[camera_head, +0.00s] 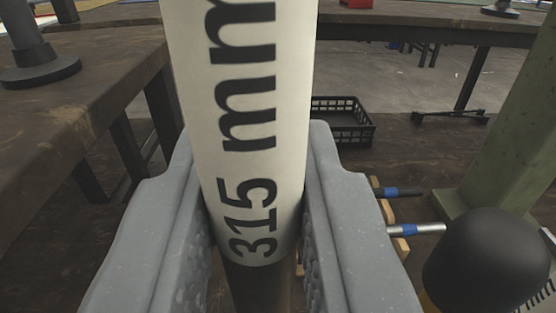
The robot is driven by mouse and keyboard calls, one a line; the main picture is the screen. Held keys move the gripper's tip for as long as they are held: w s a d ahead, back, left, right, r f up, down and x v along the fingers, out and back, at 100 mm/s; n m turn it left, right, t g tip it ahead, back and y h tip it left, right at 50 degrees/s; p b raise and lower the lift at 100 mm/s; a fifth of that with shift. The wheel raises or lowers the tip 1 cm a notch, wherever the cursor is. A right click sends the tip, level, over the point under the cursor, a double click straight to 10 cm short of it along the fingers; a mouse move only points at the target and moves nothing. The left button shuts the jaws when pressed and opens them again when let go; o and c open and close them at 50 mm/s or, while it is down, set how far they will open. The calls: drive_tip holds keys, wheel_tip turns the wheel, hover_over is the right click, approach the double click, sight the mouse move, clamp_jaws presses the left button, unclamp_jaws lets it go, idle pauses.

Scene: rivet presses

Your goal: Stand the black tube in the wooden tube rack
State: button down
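My gripper (255,240) is shut on the black tube (258,285), with a grey finger on each side of it. The tube stands roughly upright in the picture. A wide white label reading "315 mm" covers most of what shows, and dark tube shows below it. The tube's top is out of frame and its lower end is hidden. Light wooden parts (386,210) show just right of the right finger, perhaps the wooden tube rack; most of this is hidden. A dark bar and a silver bar (417,229), each with a blue band, stick out there.
A black rounded head (485,262) fills the lower right, near a green post (512,120). A black mesh crate (345,120) lies behind the gripper. A brown workbench (85,90) with a dark round-based stand (38,65) is at left. Another bench (430,30) crosses the back.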

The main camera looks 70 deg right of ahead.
sight(270, 300)
drive_tip(key=shift+s+d+r+p, duration=0.1)
drive_tip(key=shift+d+p, duration=0.05)
drive_tip(key=shift+p, duration=0.2)
drive_tip(key=shift+f, duration=0.2)
drive_tip(key=shift+f+b, duration=0.6)
drive_tip(key=shift+f, duration=2.2)
drive_tip(key=shift+r+p, duration=0.1)
drive_tip(key=shift+p, duration=0.9)
